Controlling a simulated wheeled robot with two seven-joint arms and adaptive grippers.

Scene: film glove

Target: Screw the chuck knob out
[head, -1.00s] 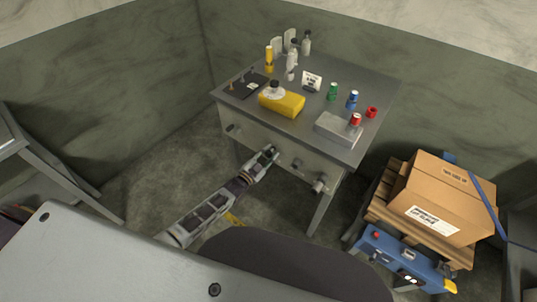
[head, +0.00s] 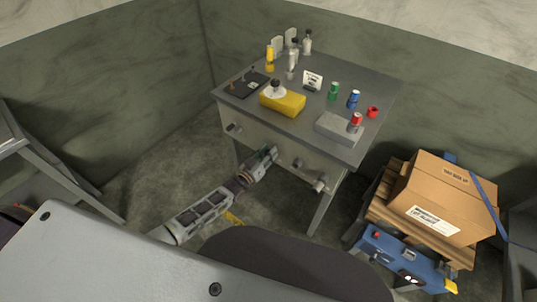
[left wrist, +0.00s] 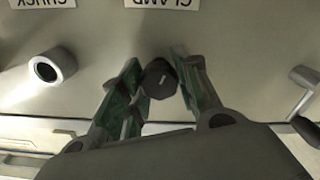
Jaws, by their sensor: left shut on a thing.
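My left gripper (head: 272,152) reaches the front panel of the grey bench (head: 331,68). In the left wrist view, which is upside down, its green-lined fingers (left wrist: 160,86) are shut on a dark round knob (left wrist: 158,78) with a pale mark. That knob lines up with the CLAMP label (left wrist: 162,3). A hollow silver cylinder (left wrist: 52,65), apart from the fingers, lines up with the CHUCK label (left wrist: 42,3). In the head view the gripper hides the dark knob. My right gripper is not in view.
A small crank (left wrist: 305,92) sits on the panel's other side. The bench top holds a yellow block (head: 283,102), a grey block (head: 339,129), small coloured cylinders and bottles. A cardboard box (head: 447,193) on a pallet and a blue case (head: 402,262) stand at the right.

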